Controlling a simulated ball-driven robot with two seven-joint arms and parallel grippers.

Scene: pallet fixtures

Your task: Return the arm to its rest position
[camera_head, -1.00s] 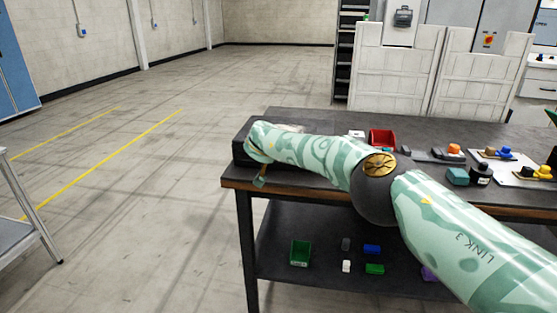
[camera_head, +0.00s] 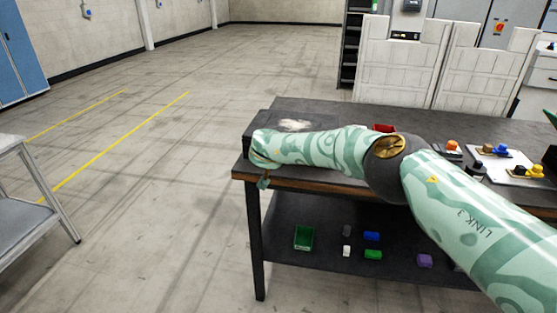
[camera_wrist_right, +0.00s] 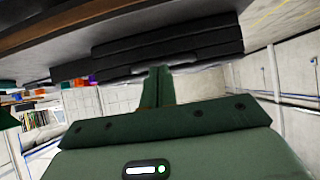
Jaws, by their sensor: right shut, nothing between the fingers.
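My right arm reaches in from the right in the head view, across the front of the dark workbench (camera_head: 440,120). Its gripper (camera_head: 263,182) shows only as a small green tip at the bench's front left edge. In the right wrist view the gripper's fingers (camera_wrist_right: 156,88) are together with nothing between them. They point toward a black flat tray-like block (camera_wrist_right: 170,48), which also lies on the bench's left end in the head view (camera_head: 262,122). I cannot tell whether the fingers touch it. My left gripper is not in view.
A red bin (camera_head: 384,128) is mostly hidden behind my arm. Small coloured parts and a white board (camera_head: 510,172) lie at the bench's right. The lower shelf holds a green bin (camera_head: 303,238) and several small blocks. Open floor lies left, with a grey cart (camera_head: 30,200).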

